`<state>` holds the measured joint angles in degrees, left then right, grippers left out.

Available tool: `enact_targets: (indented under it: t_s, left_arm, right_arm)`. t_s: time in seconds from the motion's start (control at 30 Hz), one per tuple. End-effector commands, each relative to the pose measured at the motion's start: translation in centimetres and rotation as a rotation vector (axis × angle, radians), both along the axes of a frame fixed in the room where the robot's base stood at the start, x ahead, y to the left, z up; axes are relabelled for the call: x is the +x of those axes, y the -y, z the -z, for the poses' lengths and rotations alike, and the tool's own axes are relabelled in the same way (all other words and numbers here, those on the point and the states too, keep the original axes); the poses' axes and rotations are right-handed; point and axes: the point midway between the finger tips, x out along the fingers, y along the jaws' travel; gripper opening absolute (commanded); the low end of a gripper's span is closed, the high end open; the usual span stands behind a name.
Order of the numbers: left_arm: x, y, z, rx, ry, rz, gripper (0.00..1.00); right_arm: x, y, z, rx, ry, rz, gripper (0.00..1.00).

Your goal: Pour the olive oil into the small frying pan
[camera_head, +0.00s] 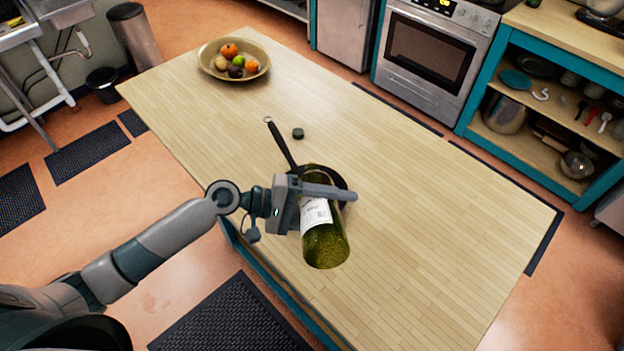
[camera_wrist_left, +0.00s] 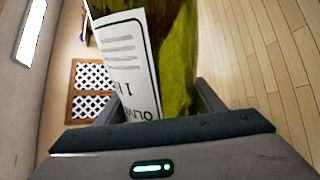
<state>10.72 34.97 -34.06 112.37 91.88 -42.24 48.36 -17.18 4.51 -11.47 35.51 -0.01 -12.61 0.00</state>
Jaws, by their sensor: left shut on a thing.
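The olive oil bottle (camera_head: 326,246) is green glass with a white label, and my left gripper (camera_head: 316,191) is shut on it. The bottle is tilted, with its base toward the near side and its upper end toward the pan. In the left wrist view the bottle (camera_wrist_left: 180,50) fills the space between the fingers, and its label reads partly "OLIV". The small dark frying pan (camera_head: 343,184) lies on the wooden table, largely hidden behind the bottle and gripper, its handle pointing up-left. The bottle's mouth is hidden, and I cannot tell whether oil flows. My right gripper is not in view.
A small dark green cap-like object (camera_head: 298,133) lies near the pan handle. A bowl of fruit (camera_head: 207,70) stands at the table's far left corner. The table's right part (camera_head: 450,220) is clear. An oven (camera_head: 430,50) and open shelves (camera_head: 500,70) stand beyond.

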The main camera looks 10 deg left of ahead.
Motion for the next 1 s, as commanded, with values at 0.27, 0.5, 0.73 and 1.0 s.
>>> enact_targets:
  t_s: [0.27, 0.5, 0.73, 1.0]
  left_arm:
    - [0.08, -0.03, -0.14, -0.003, -0.009, 0.0, 0.37]
    - [0.12, -0.04, -0.28, -0.006, -0.018, 0.0, 0.37]
    - [0.17, -0.07, -0.39, -0.008, -0.026, 0.0, 0.37]
    - [0.23, -0.09, -0.53, -0.012, -0.035, 0.0, 0.37]
  right_arm:
    - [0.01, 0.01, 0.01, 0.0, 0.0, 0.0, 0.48]
    - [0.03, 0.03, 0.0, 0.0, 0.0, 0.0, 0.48]
    - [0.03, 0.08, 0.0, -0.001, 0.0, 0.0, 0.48]
    - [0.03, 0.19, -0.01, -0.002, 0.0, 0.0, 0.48]
